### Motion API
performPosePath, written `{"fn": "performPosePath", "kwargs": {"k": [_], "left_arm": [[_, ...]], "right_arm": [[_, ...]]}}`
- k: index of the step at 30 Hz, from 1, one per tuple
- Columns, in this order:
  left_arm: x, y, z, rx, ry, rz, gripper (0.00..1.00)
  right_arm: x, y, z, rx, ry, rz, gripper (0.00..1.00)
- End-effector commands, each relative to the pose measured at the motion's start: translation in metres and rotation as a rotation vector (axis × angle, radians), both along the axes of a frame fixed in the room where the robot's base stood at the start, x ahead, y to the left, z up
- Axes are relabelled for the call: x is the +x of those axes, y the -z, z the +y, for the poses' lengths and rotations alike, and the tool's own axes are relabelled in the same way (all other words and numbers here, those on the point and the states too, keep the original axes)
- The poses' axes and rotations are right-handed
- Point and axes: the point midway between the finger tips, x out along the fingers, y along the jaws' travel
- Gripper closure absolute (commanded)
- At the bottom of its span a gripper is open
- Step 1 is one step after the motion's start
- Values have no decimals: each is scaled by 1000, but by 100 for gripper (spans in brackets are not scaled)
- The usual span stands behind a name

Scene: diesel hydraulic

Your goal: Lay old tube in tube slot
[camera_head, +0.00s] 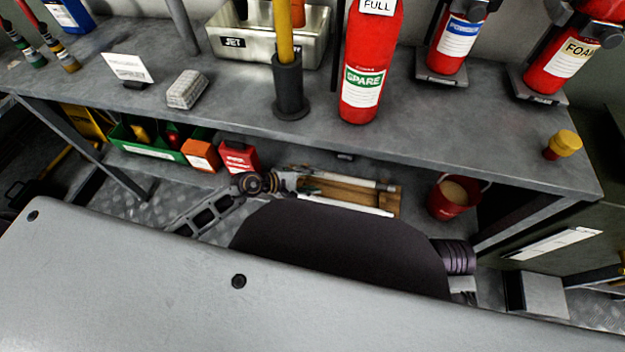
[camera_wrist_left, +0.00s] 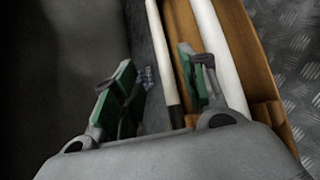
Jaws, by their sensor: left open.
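A wooden slotted tray (camera_head: 345,191) lies on the lower shelf under the bench; its wood also shows in the left wrist view (camera_wrist_left: 180,20). A thin off-white tube with a dark end (camera_wrist_left: 155,35) lies along the tray's far side, and it shows in the head view (camera_head: 355,181). A thicker white tube (camera_wrist_left: 218,50) lies along the near side, also in the head view (camera_head: 350,206). I cannot tell which is the old one. My left gripper (camera_wrist_left: 155,85) is open at the tray's left end, its green-padded fingers on either side of the thin tube's dark end. My right gripper is out of view.
The bench top (camera_head: 225,95) overhangs the shelf. A red bucket (camera_head: 455,196) stands right of the tray; red and orange boxes (camera_head: 238,157) and a green bin (camera_head: 150,147) stand left. Fire extinguishers (camera_head: 370,60) stand on the bench.

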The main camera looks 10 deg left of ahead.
Motion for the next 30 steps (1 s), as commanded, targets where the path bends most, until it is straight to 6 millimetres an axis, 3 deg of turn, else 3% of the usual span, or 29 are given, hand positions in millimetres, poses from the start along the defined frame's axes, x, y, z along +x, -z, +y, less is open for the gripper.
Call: {"fn": "performPosePath", "kwargs": {"k": [8,14,22,30], "left_arm": [[0,-2,-1,-12,-8,3,57],[6,-22,-12,-151,-97,36,57],[24,-84,-20,-618,-391,184,57],[40,-130,8,-1157,-721,400,57]], "right_arm": [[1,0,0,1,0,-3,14],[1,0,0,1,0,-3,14],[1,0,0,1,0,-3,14],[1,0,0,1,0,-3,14]]}}
